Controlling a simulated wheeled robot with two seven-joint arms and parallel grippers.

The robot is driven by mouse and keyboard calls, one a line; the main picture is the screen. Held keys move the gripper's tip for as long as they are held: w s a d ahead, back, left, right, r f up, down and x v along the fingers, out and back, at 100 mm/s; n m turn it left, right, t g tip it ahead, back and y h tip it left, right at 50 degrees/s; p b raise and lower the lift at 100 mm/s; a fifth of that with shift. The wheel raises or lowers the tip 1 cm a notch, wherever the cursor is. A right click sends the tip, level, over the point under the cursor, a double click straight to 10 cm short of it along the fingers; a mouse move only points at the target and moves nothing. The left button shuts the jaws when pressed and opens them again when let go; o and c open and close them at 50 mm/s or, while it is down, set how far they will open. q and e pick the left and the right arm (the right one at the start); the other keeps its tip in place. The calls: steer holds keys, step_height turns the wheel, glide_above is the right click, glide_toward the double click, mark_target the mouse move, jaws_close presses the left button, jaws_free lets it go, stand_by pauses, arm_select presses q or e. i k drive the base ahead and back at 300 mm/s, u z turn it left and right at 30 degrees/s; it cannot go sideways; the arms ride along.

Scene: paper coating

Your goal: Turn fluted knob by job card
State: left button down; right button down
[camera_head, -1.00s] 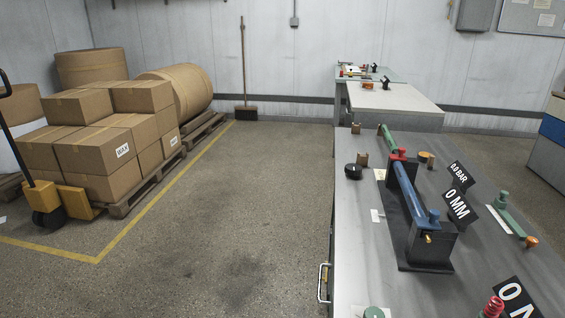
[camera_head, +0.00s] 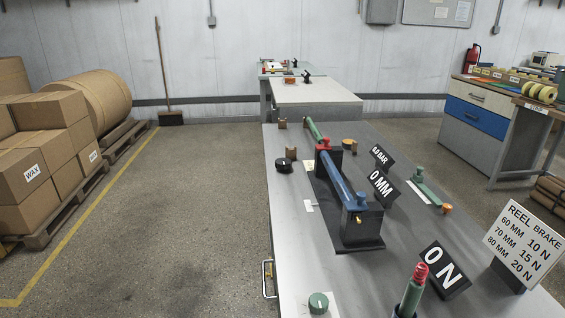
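The job card (camera_head: 522,243) stands at the right of the grey bench. It reads REEL BRAKE, 60 MM 10 N, 70 MM 15 N, 80 MM 20 N. A green knob (camera_head: 318,302) sits on a pale plate at the bench's near left. A black knob (camera_head: 284,165) sits farther back at the left edge. Fluting is too small to make out on either. Black displays read 0 N (camera_head: 444,269), 0 MM (camera_head: 383,187) and 0.0 BAR (camera_head: 380,156). Neither of my grippers is in view.
A blue roller (camera_head: 341,180) on a black stand runs along the bench (camera_head: 290,225). A green handle with a red tip (camera_head: 413,287) rises at the near edge. Orange knobs sit near the displays. Boxes stand at left; the floor between is clear.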

mark_target(281, 164)
steer(key=u, duration=1.65)
steer(key=i, duration=2.25)
steer(key=z, duration=1.65)
steer(key=i, duration=0.15)
steer(key=u, duration=0.05)
